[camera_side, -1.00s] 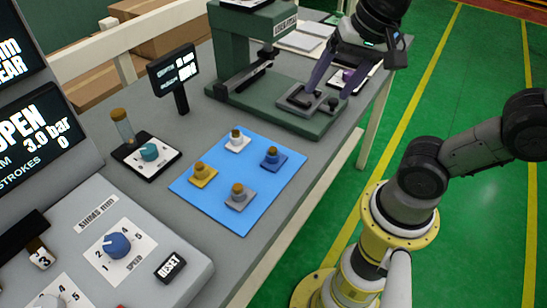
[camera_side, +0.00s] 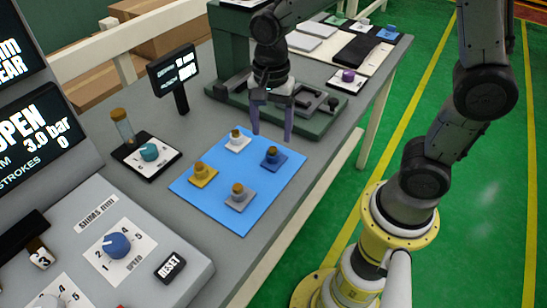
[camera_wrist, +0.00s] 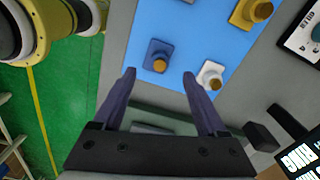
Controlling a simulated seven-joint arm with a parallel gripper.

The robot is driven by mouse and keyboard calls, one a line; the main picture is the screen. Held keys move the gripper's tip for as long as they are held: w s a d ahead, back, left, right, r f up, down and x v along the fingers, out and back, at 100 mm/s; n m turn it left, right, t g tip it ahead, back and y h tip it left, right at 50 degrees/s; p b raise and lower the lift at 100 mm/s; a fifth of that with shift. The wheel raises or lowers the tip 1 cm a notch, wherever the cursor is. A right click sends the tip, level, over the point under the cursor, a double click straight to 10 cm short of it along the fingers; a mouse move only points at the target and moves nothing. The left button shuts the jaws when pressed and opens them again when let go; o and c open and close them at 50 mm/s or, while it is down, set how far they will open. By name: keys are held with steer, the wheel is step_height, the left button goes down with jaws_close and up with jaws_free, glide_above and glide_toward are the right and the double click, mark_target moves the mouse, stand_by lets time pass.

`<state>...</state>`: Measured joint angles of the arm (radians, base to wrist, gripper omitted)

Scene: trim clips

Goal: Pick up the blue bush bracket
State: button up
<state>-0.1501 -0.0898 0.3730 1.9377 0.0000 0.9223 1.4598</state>
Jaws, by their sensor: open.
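The blue bush bracket (camera_side: 273,158) sits on the light blue mat (camera_side: 222,219), at its right corner in the side view. It has a blue base and a brass-coloured bush on top. In the wrist view the blue bush bracket (camera_wrist: 158,56) lies ahead of the fingertips, roughly centred between them. My gripper (camera_side: 271,136) is open and empty, above the table near the mat's far corner, behind the blue bracket. In the wrist view my gripper (camera_wrist: 159,72) shows both fingers spread apart with nothing between them.
On the mat, white (camera_side: 236,141), yellow (camera_side: 202,174) and grey (camera_side: 239,197) bush brackets stand near the blue one. The white one (camera_wrist: 210,75) is close to a fingertip in the wrist view. A green press (camera_side: 231,50) stands behind my gripper.

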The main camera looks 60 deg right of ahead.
mark_target(272, 150)
steer(key=f, duration=0.7)
steer(key=shift+d+f, duration=0.1)
steer(key=shift+d, duration=0.1)
steer(key=shift+w, duration=0.1)
jaws_close()
